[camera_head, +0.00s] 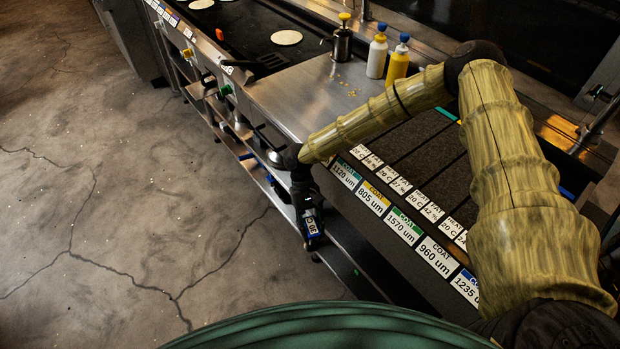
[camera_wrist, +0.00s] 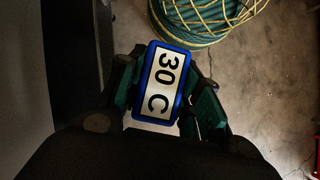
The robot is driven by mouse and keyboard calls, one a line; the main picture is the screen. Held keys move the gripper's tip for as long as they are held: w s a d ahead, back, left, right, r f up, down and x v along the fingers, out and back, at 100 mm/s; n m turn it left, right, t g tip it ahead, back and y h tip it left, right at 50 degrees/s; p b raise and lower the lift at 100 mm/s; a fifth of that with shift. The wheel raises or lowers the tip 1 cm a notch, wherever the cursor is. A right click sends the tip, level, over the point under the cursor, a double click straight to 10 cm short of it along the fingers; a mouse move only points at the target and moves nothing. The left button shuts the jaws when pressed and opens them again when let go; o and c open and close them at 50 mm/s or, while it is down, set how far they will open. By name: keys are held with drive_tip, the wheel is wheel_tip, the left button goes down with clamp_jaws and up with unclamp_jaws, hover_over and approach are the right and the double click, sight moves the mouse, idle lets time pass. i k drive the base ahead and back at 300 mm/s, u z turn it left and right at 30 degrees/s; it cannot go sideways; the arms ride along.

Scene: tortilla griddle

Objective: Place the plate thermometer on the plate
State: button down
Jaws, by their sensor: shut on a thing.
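The plate thermometer (camera_wrist: 162,82) is a small blue-framed block with a white face reading "30 C" in the wrist view. My gripper (camera_wrist: 163,98) is shut on it, with a finger at each side. In the head view my gripper (camera_head: 306,212) hangs low in front of the counter's front edge, and the thermometer (camera_head: 312,226) shows small at its end. The dark griddle plate (camera_head: 238,32) is at the top of the head view, well away from the gripper, with pale round tortillas on it.
A steel counter (camera_head: 300,98) adjoins the griddle, with a metal dispenser (camera_head: 343,42), a white bottle (camera_head: 377,55) and a yellow bottle (camera_head: 397,65). Dark panels with coat labels (camera_head: 404,226) lie under my arm. A lower shelf (camera_head: 262,178) runs below.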

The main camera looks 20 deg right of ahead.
sight(238, 21)
drive_tip(key=z, duration=0.05)
drive_tip(key=k, duration=0.65)
drive_tip(key=u, duration=0.7)
drive_tip(key=i, duration=0.65)
drive_tip(key=u, duration=0.65)
drive_tip(key=i, duration=1.05)
drive_tip(key=z, duration=0.95)
drive_tip(key=i, duration=0.7)
drive_tip(key=z, duration=0.8)
